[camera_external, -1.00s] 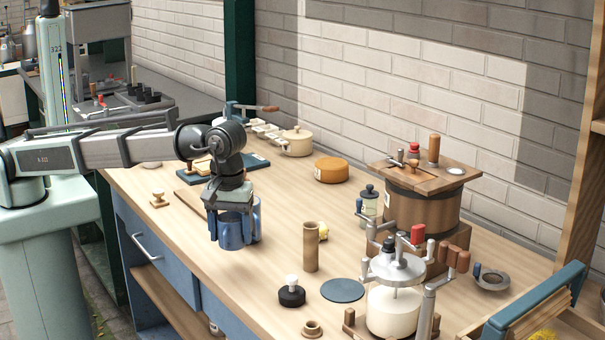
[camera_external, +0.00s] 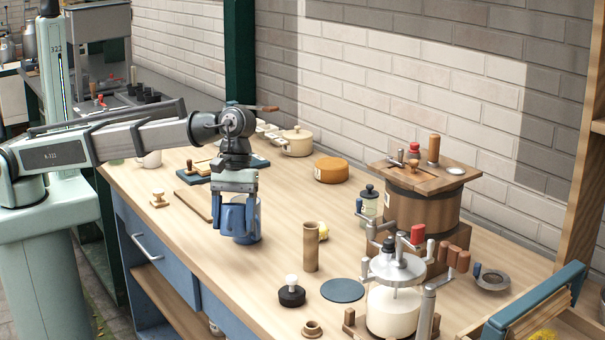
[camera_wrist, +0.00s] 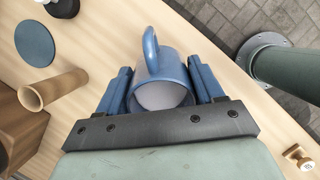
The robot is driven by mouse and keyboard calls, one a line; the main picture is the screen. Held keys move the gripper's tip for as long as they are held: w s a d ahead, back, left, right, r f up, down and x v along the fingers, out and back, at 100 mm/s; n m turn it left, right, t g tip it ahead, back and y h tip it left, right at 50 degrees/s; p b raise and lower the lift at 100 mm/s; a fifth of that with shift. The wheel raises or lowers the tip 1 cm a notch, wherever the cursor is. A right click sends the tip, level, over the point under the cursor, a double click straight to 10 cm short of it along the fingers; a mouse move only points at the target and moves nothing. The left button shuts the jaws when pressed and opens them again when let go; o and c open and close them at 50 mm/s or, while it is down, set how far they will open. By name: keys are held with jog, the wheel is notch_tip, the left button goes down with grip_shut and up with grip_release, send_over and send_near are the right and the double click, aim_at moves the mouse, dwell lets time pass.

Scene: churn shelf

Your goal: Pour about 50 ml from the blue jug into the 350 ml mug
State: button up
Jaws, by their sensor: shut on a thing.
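The blue jug (camera_external: 240,223) is between the fingers of my gripper (camera_external: 236,208), near the middle of the workbench. My gripper is shut on it. In the wrist view the jug (camera_wrist: 180,68) has its handle towards the top, and a pale surface shows inside its open mouth. It looks about upright; I cannot tell whether its base touches the bench. A pale mug (camera_external: 151,159) stands at the far left of the bench, partly hidden by my arm. I cannot read a volume on it, so I cannot tell whether it is the 350 ml mug.
A wooden cylinder (camera_external: 311,247) stands right of the jug, with a black-based knob (camera_external: 291,293) and a blue disc (camera_external: 342,290) nearby. A glass churn (camera_external: 393,308) and a wooden barrel (camera_external: 425,207) fill the right side.

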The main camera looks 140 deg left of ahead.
aim_at(237, 205)
jog(key=shift+s+a+r+t+h, duration=0.35)
jog(key=shift+s+a+t+h, duration=0.15)
jog(key=shift+t+h, duration=0.05)
jog(key=shift+s+a+r+t+h, duration=0.3)
jog(key=shift+s+a+t+h, duration=0.15)
jog(key=shift+s+t+h, duration=0.1)
jog(key=shift+a+r, duration=0.1)
jog(key=shift+s+a+r+t+h, duration=0.25)
jog(key=shift+r+t+h, duration=0.1)
jog(key=shift+t+h, duration=0.25)
jog(key=shift+s+a+r+t+h, duration=0.15)
jog(key=shift+s+r+t+h, duration=0.15)
jog(key=shift+t+h, duration=0.3)
dwell(0.4)
jog(key=shift+s+a+r+t+h, duration=0.2)
jog(key=shift+r+t+h, duration=0.3)
jog(key=shift+t+h, duration=0.4)
dwell(1.2)
jog(key=shift+w+d+f+g+y, duration=0.25)
jog(key=shift+f+g+y, duration=0.1)
jog(key=shift+g+y, duration=0.4)
jog(key=shift+f+g+y, duration=0.35)
jog(key=shift+g+y, duration=0.1)
jog(key=shift+y, duration=0.1)
